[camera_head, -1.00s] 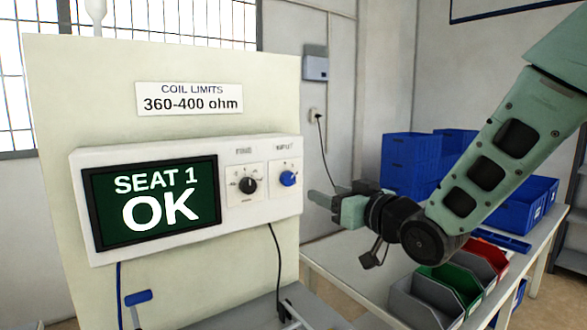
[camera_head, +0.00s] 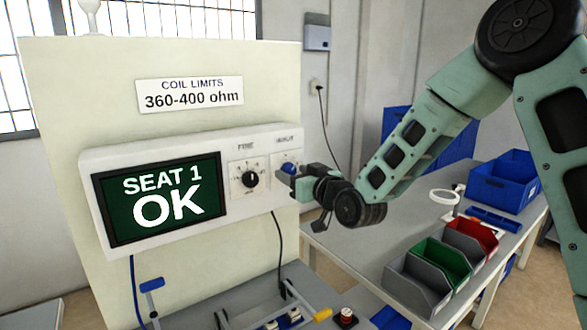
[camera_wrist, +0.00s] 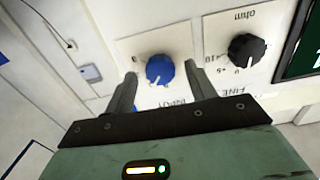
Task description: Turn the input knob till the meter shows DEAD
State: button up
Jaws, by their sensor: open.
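The blue INPUT knob (camera_wrist: 159,69) sits on the right of the meter panel; in the head view it shows (camera_head: 289,168) partly behind my fingers. My gripper (camera_wrist: 160,90) is open, with one finger on each side of the blue knob; I cannot tell whether they touch it. It also shows in the head view (camera_head: 290,181). The meter screen (camera_head: 160,203) reads "SEAT 1 OK" on green. The black FINE knob (camera_head: 250,179) is left of the INPUT knob in the head view and also shows in the wrist view (camera_wrist: 246,48).
A sign (camera_head: 190,94) above the meter reads "COIL LIMITS 360-400 ohm". Green (camera_head: 441,261) and red (camera_head: 471,237) bins stand on the bench at right, with a blue crate (camera_head: 503,181) behind. A black cable (camera_head: 279,255) hangs below the meter.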

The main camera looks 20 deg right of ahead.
jog(key=shift+w+a, duration=0.2)
jog(key=shift+w, duration=0.25)
jog(key=c, duration=1)
jog(key=shift+o, duration=0.2)
jog(key=m+b, duration=0.1)
jog(key=m, duration=0.2)
jog(key=shift+f+m+b, duration=0.1)
jog(key=shift+m+b, duration=0.2)
jog(key=shift+b, duration=0.05)
jog(key=shift+m+b, duration=0.45)
jog(key=shift+m, duration=1.85)
